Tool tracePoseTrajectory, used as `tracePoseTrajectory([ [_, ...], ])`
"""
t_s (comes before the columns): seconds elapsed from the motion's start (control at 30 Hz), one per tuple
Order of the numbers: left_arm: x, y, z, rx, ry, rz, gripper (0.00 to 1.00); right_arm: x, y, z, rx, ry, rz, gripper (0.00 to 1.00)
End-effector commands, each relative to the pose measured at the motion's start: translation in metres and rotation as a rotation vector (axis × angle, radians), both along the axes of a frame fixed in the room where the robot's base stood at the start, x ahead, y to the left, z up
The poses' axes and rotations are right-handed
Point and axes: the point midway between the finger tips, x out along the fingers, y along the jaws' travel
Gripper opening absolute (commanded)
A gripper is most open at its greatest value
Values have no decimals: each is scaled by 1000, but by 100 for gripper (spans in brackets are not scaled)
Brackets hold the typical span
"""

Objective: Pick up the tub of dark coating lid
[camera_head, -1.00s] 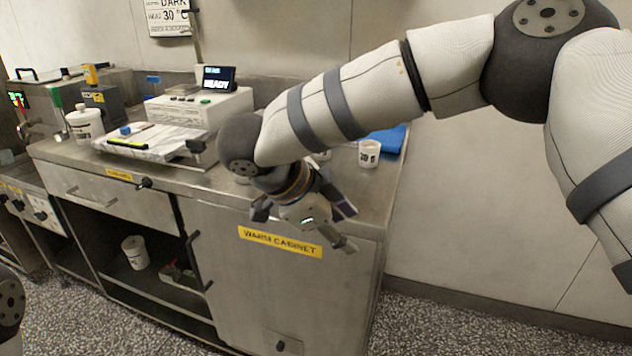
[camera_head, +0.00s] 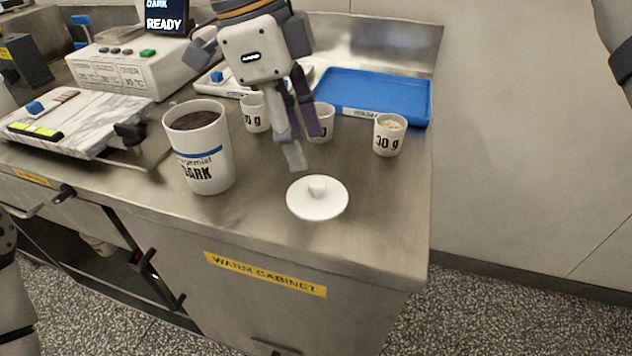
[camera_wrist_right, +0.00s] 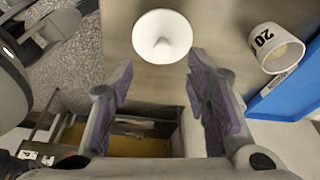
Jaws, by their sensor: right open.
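The tub of dark coating (camera_head: 207,160) stands upright on the steel counter, white with a blue band, open at the top with dark coating inside. Its round white lid (camera_head: 331,207) with a small knob lies flat on the counter to the right of the tub, knob up. My right gripper (camera_head: 305,143) is open and empty above the counter, its fingers pointing down, just behind the lid in the head view. In the right wrist view the lid (camera_wrist_right: 162,37) shows ahead of the open fingers (camera_wrist_right: 160,75), apart from them. My left gripper is not in view.
White cups stand behind the lid, including one marked 30 g (camera_head: 389,140) and one partly hidden by my fingers (camera_head: 324,116). A blue tray (camera_head: 405,92) lies at the back right. A marble slab (camera_head: 75,120) and control box (camera_head: 120,70) stand left. The counter's front edge is near the lid.

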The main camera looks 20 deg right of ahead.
Motion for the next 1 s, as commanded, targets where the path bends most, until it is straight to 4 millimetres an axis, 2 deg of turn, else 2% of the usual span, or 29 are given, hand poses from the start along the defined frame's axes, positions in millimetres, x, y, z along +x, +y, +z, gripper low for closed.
tracePoseTrajectory([
  [0.4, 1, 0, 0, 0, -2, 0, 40, -7, -19, -64, -2, -2, -1, 44],
  [0.63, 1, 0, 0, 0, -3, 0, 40, -7, -19, -68, -2, -5, -1, 44],
  [0.67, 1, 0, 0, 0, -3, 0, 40, -7, -19, -68, -2, -5, -1, 42],
  [0.83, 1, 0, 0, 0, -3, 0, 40, -7, -19, -68, -2, -4, -1, 3],
  [1.0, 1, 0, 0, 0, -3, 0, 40, -7, -19, -67, -2, -4, -1, 1],
])
